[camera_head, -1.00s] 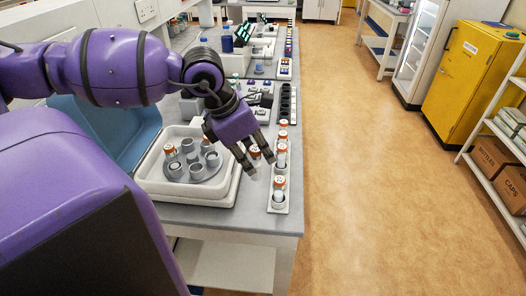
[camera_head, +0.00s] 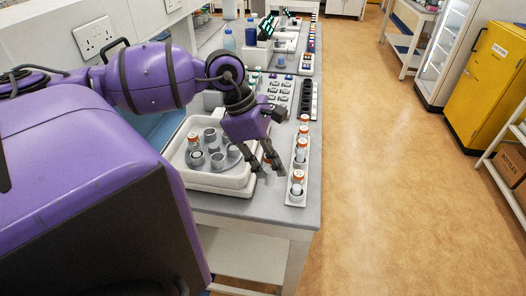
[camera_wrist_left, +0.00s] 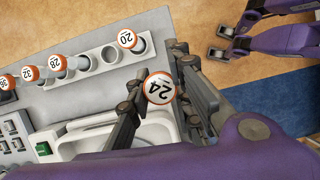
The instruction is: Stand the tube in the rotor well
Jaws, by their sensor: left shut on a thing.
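The tube (camera_wrist_left: 161,88), with an orange-rimmed white cap marked 24, is between the fingers of my left gripper (camera_wrist_left: 155,98), which is shut on it. In the head view my left gripper (camera_head: 273,165) hangs between the rotor and the tube rack. The tube's lower part is hidden in the wrist view. The grey rotor (camera_head: 222,166) with several open wells sits in a white basin (camera_head: 235,180) left of the gripper. One orange-capped tube (camera_head: 193,142) stands in the rotor. My right gripper (camera_wrist_left: 220,41) shows at the wrist view's top right, fingers apart, empty.
A white rack (camera_head: 296,198) with several orange-capped tubes runs along the bench's right edge, close to my left gripper. In the wrist view it has empty holes (camera_wrist_left: 109,53) beside tube 20 (camera_wrist_left: 127,39). Small blocks and bottles (camera_head: 229,40) stand farther back.

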